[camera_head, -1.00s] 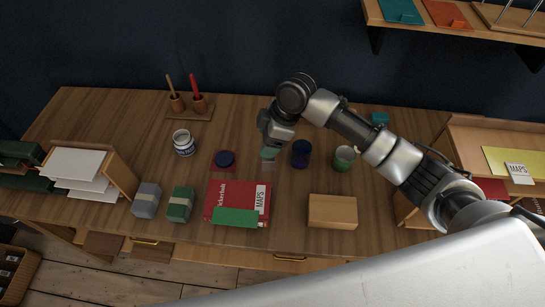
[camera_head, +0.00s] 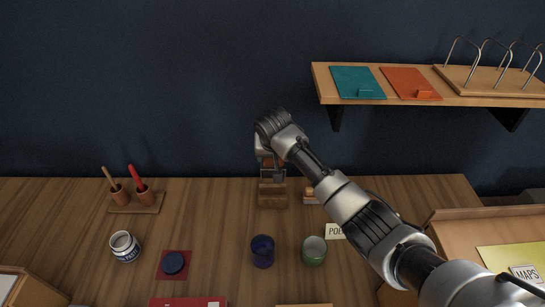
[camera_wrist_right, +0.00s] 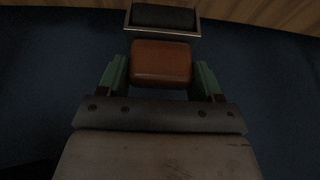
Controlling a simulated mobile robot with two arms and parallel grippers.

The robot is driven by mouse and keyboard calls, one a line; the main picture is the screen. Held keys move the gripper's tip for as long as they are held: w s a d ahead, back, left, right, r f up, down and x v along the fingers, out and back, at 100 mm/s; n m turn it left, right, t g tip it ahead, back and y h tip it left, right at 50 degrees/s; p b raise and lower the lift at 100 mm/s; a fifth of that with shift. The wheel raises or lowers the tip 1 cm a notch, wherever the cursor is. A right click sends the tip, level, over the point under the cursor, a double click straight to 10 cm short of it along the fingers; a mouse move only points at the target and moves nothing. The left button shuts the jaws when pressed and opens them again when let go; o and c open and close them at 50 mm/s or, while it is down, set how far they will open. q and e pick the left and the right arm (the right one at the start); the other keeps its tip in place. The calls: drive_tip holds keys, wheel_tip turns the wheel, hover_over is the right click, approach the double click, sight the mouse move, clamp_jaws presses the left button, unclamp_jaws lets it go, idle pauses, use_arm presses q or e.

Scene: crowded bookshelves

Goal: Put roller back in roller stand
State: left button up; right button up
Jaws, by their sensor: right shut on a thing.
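My right gripper (camera_head: 270,163) is in the middle of the head view, over the back part of the desk. In the right wrist view its green fingers (camera_wrist_right: 160,78) are shut on the orange-brown handle of the roller (camera_wrist_right: 161,63). The roller's dark cylinder in a light metal frame (camera_wrist_right: 165,17) lies beyond the handle. A brown wooden block-like piece (camera_head: 272,194), perhaps the roller stand, shows directly below the gripper in the head view. I cannot tell whether the roller touches it. My left gripper is not in view.
A blue jar (camera_head: 262,252) and a green jar (camera_head: 314,251) stand in front. A paste jar (camera_head: 124,246), a dark round pad (camera_head: 173,263) and a two-cup holder (camera_head: 137,201) are left. A wall shelf (camera_head: 440,97) hangs at upper right. Desk between holder and block is clear.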

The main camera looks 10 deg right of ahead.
sight(273, 168)
drive_tip(key=shift+s+f, duration=0.1)
drive_tip(key=shift+f, duration=0.1)
wheel_tip(273, 168, down, 5)
drive_tip(key=b, duration=0.6)
drive_tip(key=shift+f, duration=0.45)
use_arm(q)
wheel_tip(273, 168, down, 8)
drive_tip(key=b, duration=0.1)
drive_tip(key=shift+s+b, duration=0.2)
drive_tip(key=shift+b, duration=0.1)
use_arm(e)
wheel_tip(273, 168, down, 4)
drive_tip(key=shift+f, duration=0.1)
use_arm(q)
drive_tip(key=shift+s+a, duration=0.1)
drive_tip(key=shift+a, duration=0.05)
use_arm(e)
drive_tip(key=shift+f, duration=0.55)
drive_tip(key=o, duration=0.9)
